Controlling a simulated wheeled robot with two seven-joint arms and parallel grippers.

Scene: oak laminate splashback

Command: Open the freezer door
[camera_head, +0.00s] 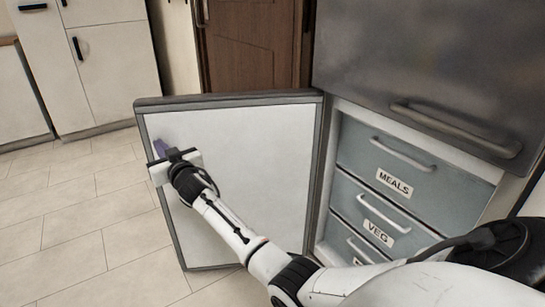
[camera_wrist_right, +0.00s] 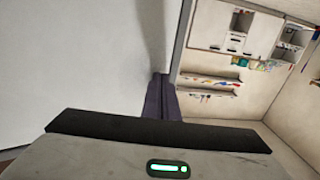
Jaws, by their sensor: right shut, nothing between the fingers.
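The freezer door (camera_head: 250,160) stands wide open in the head view, swung out to the left of the freezer compartment. Its pale inner face is turned toward me and also fills the left of the right wrist view (camera_wrist_right: 75,60). My right gripper (camera_head: 159,148) is by the upper left part of that inner face, near the door's free edge. Its dark fingers (camera_wrist_right: 161,97) are shut with nothing between them. I cannot tell whether they touch the door. My left gripper is not in view.
Inside the freezer are drawers labelled MEALS (camera_head: 410,165) and VEG (camera_head: 390,212). The upper fridge door (camera_head: 430,60) is shut above them. A brown wooden door (camera_head: 252,45) and white cabinets (camera_head: 110,65) stand behind. The tiled floor (camera_head: 75,220) on the left is clear.

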